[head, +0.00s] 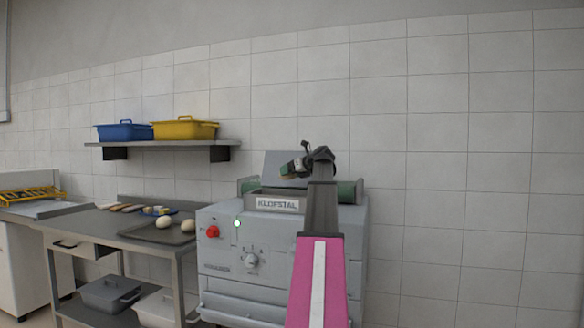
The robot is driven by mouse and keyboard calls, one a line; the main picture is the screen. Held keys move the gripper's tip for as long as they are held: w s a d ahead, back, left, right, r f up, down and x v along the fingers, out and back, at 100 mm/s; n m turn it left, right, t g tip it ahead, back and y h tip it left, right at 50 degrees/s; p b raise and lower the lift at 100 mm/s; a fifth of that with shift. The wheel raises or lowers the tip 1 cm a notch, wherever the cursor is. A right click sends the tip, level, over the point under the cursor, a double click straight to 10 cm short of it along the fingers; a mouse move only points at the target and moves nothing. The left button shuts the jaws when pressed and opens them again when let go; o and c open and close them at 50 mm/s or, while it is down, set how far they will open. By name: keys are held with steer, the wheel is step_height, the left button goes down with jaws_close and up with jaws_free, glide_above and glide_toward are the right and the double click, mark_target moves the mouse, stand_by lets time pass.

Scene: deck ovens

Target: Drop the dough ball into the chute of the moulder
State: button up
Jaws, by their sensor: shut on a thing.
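The moulder (230,262) is a grey machine marked KLOFSTAL, with a red button, a lit green lamp and a dial on its front. Its chute (282,160) shows as a raised grey panel on top, between two dark green roller ends. My gripper (291,170) is above the top of the moulder, in front of this panel, pointing left. My arm covers the right part of the machine, and the chute's opening cannot be seen.
A steel table (105,228) at the left bears a dark tray (140,232) with two pale dough balls (163,222). A wall shelf (165,143) holds a blue bin (124,131) and a yellow bin (184,129). The wall right of the moulder is bare.

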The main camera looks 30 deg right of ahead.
steer(key=shift+f, duration=0.95)
steer(key=o, duration=0.8)
steer(key=v, duration=1.1)
steer(key=shift+w, duration=0.1)
